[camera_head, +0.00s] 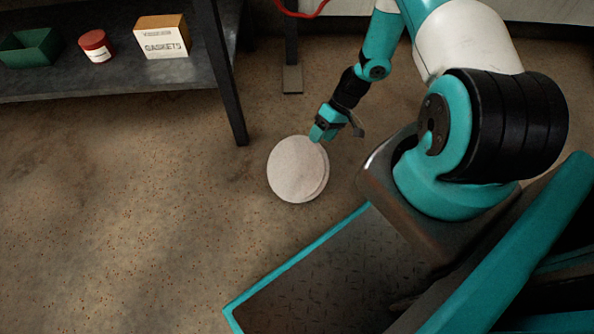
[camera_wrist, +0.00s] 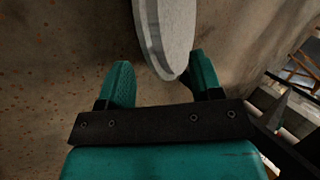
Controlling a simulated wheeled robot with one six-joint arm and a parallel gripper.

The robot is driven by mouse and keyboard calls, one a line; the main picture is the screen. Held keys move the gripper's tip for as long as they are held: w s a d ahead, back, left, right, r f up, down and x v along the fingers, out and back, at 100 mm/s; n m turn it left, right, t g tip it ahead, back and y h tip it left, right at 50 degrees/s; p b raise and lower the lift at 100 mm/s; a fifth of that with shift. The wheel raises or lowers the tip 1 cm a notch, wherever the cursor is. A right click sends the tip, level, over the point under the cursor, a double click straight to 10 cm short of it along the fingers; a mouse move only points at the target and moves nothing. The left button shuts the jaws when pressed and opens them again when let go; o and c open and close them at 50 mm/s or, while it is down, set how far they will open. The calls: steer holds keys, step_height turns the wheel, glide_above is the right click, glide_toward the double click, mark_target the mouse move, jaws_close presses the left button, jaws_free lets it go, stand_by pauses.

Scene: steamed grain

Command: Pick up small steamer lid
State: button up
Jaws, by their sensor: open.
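A pale grey round disc, which looks like the small steamer lid (camera_head: 294,170), shows below my gripper (camera_head: 318,136) in the head view. A second rim shows along its right side. I cannot tell whether it stands or lies on the floor. In the wrist view the lid (camera_wrist: 168,30) is seen nearly edge-on, entering from the top. Its near edge reaches into the gap of my gripper (camera_wrist: 160,60), nearer the right finger. The fingers are apart, and a gap shows on the left side of the lid. Contact with the right finger cannot be told.
A dark metal shelf (camera_head: 120,82) at the upper left holds a green bin (camera_head: 30,48), a red can (camera_head: 96,46) and a gaskets box (camera_head: 162,37). Its leg stands left of the lid. My base fills the lower right. The brown floor (camera_head: 130,220) at left is clear.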

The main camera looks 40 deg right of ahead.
mark_target(313, 146)
steer(key=b+x, duration=0.3)
steer(key=x, duration=0.2)
steer(key=shift+w+a+b, duration=0.2)
steer(key=shift+b, duration=0.15)
jaws_close()
steer(key=shift+r, duration=0.1)
